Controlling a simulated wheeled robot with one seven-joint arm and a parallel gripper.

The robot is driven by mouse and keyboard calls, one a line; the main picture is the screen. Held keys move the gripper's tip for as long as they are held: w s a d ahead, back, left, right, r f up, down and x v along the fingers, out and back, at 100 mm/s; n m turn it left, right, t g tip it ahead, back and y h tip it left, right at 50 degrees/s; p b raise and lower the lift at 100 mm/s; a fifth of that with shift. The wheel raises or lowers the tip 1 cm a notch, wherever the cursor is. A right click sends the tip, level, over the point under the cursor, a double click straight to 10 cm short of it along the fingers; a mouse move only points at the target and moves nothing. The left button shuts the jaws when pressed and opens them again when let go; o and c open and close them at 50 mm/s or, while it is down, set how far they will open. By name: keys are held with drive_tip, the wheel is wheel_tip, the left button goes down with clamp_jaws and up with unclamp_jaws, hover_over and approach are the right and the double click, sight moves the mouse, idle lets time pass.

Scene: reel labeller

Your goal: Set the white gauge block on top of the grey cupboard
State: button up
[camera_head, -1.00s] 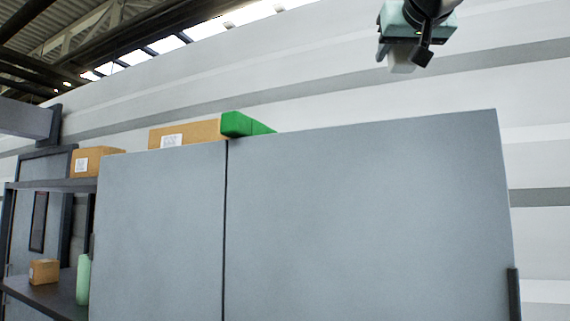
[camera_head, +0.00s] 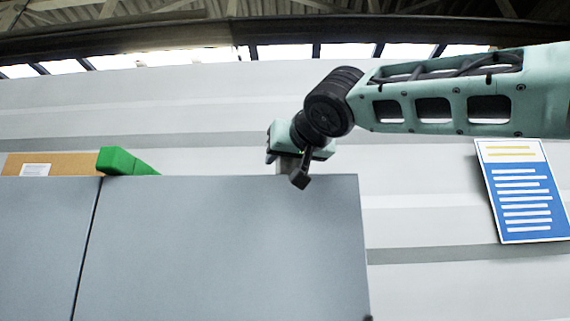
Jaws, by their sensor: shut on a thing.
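The grey cupboard (camera_head: 220,250) fills the lower left of the head view, seen from below its top, so its top surface is hidden. My gripper (camera_head: 286,168) is at the cupboard's upper edge, near its right end. It is shut on the white gauge block (camera_head: 285,167), which shows only as a small pale patch between the fingers. The block's lower end meets the line of the cupboard's top edge in the picture. I cannot tell whether it touches the top. One finger overlaps the cupboard's front in the picture.
A green wedge-shaped object (camera_head: 124,162) and a cardboard box (camera_head: 62,164) with a white label stand on top at the left. Between the green object and my gripper the top edge looks clear. A blue and white poster (camera_head: 523,191) hangs on the wall at right.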

drive_tip(key=shift+f, duration=0.3)
drive_tip(key=shift+f, duration=0.15)
drive_tip(key=o, duration=1)
drive_tip(key=shift+r, duration=0.2)
drive_tip(key=shift+b+v, duration=3.4)
drive_tip(key=shift+v, duration=2.65)
